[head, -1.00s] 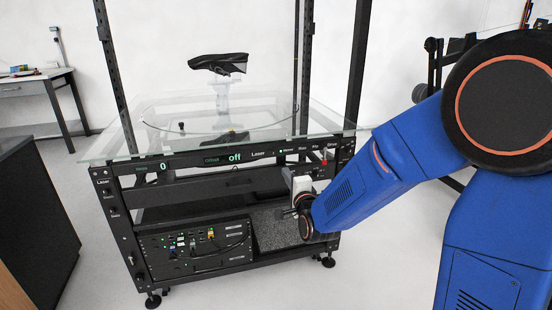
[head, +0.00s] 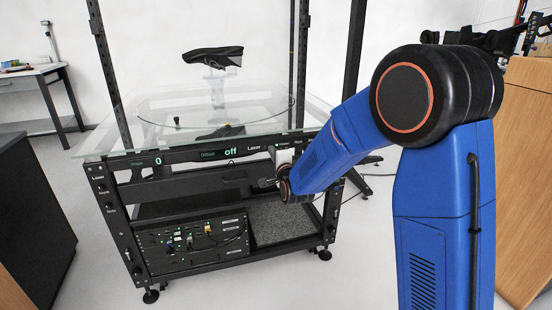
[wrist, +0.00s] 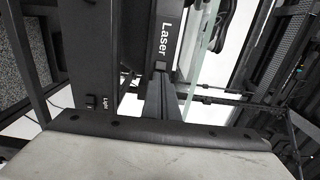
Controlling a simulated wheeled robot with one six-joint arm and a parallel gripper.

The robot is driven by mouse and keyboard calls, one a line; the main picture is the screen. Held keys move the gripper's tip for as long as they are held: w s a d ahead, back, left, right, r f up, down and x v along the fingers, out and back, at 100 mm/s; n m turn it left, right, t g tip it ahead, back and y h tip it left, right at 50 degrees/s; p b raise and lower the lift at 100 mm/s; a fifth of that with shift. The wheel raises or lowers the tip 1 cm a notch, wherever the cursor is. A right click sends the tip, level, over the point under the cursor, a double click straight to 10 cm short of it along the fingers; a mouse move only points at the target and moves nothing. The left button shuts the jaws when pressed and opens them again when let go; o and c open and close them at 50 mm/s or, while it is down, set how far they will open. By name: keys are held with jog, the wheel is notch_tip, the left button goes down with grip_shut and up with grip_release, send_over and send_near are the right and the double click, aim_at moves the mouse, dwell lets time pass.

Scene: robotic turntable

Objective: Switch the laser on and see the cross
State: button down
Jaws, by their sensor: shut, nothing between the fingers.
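The turntable rig (head: 205,187) has a glass top (head: 110,140) and a front panel with lit readouts "0" and "off". A "Laser" label (head: 254,148) is on the panel. A black shoe (head: 213,56) stands above the glass with no bright lines on it. My gripper (head: 264,183) is in front of the rig, below the panel's right part. In the wrist view my gripper (wrist: 162,102) is shut and empty. Ahead of it are a large "Laser" label (wrist: 165,39) with a small dark switch (wrist: 160,66), and a "Light" label with another small switch (wrist: 91,102). Contact is unclear.
The left post (head: 113,215) carries further small labels. A lower shelf holds an electronics box (head: 190,248) with cables. A dark cabinet (head: 35,220) stands left and a wooden cabinet (head: 525,190) right. The floor in front is clear.

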jog(key=shift+w+a, duration=0.15)
jog(key=shift+w, duration=0.45)
jog(key=shift+w+d+r, duration=0.25)
jog(key=shift+w, duration=0.15)
